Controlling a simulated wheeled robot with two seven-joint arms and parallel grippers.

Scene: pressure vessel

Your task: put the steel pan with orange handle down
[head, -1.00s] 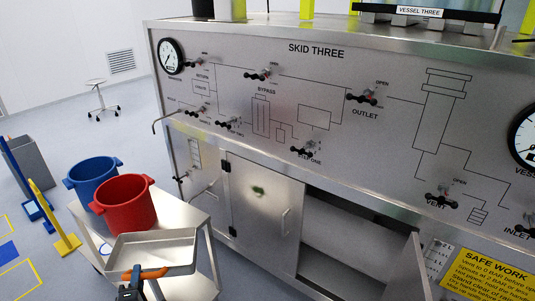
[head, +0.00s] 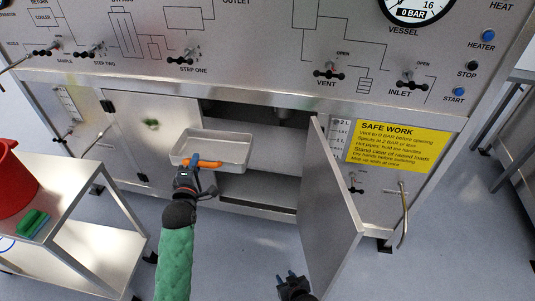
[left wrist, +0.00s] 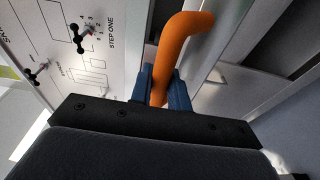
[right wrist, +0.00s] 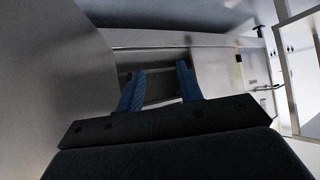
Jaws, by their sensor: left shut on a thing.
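The steel pan with orange handle (head: 228,151) is a shallow rectangular pan, held up in front of the open cabinet of the skid. My left gripper (head: 186,172) is shut on its orange handle, which also shows between the blue fingers in the left wrist view (left wrist: 170,65). The pan looks roughly level; its underside is hidden. My right gripper (head: 289,278) is open and empty, low beside the open cabinet door. Its two blue fingers stand apart in the right wrist view (right wrist: 160,88).
The cabinet has an inner shelf (head: 258,188) and an open door (head: 328,215) swung out to the right. A steel cart (head: 75,185) at left carries a red pot (head: 12,182) and a green item (head: 32,222). Skid valves and a yellow sign (head: 402,147) are above and right.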

